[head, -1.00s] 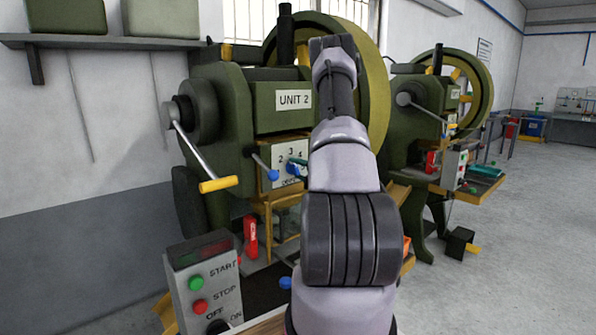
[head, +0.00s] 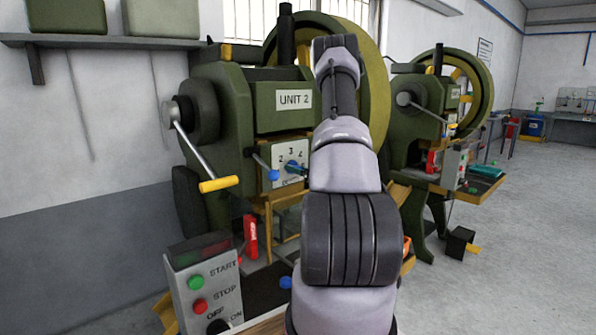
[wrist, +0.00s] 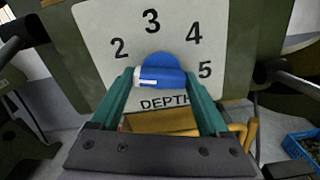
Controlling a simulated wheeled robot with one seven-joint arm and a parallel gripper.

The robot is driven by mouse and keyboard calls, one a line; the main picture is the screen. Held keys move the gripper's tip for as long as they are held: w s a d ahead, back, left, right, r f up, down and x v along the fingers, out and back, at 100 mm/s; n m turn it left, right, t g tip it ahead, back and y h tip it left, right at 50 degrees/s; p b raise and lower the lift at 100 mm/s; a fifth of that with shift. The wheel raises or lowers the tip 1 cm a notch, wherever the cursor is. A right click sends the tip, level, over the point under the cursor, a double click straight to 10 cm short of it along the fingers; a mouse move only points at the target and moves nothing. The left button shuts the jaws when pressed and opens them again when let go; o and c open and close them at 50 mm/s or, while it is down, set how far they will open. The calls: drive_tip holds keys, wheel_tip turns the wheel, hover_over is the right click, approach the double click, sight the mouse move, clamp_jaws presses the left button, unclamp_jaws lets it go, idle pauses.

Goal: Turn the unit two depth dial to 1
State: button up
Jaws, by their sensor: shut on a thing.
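The unit two depth dial (wrist: 158,62) is a blue knob on a pale plate (wrist: 100,28) marked DEPTH. In the wrist view the numbers 2, 3, 4 and 5 show around it; the 1 is not visible. A white mark on the knob sits at its left side, below the 2. The teal fingers of my gripper (wrist: 159,78) stand on both sides of the knob, shut on it. In the head view the dial (head: 291,167) shows beside my arm, under the UNIT 2 sign (head: 293,99). My arm hides part of the plate.
A control box (head: 205,285) with START and STOP buttons stands at the lower left. A yellow-handled lever (head: 219,184) sticks out left of the plate. A blue-tipped lever (head: 272,174) is close to the dial's left. A second press (head: 425,95) stands behind on the right.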

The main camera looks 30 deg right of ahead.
drive_tip(key=n, duration=0.4)
drive_tip(key=shift+s+f+n, duration=0.1)
drive_tip(key=shift+f+n, duration=0.05)
drive_tip(key=shift+n, duration=0.25)
idle(0.4)
drive_tip(key=o, duration=1.2)
drive_tip(key=shift+o, duration=0.2)
drive_tip(key=s+d, duration=0.1)
drive_tip(key=s, duration=0.9)
drive_tip(key=shift+s+d, duration=0.2)
drive_tip(key=shift+s, duration=0.15)
